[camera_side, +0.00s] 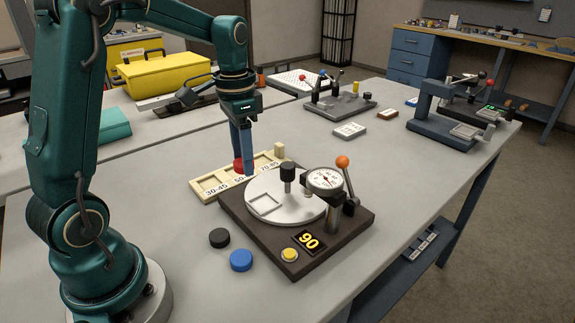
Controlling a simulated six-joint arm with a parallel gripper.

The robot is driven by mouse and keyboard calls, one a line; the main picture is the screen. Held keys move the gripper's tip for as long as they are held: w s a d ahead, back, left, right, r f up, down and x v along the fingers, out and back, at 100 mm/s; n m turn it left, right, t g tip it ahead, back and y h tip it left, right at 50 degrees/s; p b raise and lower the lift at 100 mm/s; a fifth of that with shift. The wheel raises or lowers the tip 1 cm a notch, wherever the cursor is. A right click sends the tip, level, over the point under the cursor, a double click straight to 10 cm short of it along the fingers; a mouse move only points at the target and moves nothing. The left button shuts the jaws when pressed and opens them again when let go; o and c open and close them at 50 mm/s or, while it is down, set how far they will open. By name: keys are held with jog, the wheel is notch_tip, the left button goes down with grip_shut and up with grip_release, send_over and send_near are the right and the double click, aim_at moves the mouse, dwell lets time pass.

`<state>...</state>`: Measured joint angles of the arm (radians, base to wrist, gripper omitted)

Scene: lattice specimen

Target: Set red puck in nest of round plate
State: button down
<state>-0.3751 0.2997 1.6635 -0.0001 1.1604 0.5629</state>
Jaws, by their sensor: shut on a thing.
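The red puck (238,166) is at the middle section of the pale sorting tray (209,187), partly hidden by a finger. My gripper (244,169) points straight down and is shut on the red puck. Whether the puck touches the tray cannot be told. The round plate (310,212) is a light grey disc on a dark base, to the right of and nearer than my gripper. A square outlined recess (264,204) shows on its near left part, with nothing in it. A black knob (287,175) stands on the plate.
A dial gauge (325,180) and an orange-balled lever (343,163) stand at the plate's right. The base has a display reading 90 (309,242) and a yellow button (290,254). A black puck (219,237) and blue puck (241,260) lie in front.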

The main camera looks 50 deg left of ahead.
jog(key=shift+m, duration=0.8)
jog(key=d, duration=0.1)
jog(key=w+d, duration=0.1)
jog(key=d+f, duration=0.1)
jog(key=shift+w+d, duration=0.25)
jog(key=shift+w, duration=0.1)
jog(key=shift+f, duration=2.6)
jog(key=c, duration=1.3)
grip_release()
grip_shut()
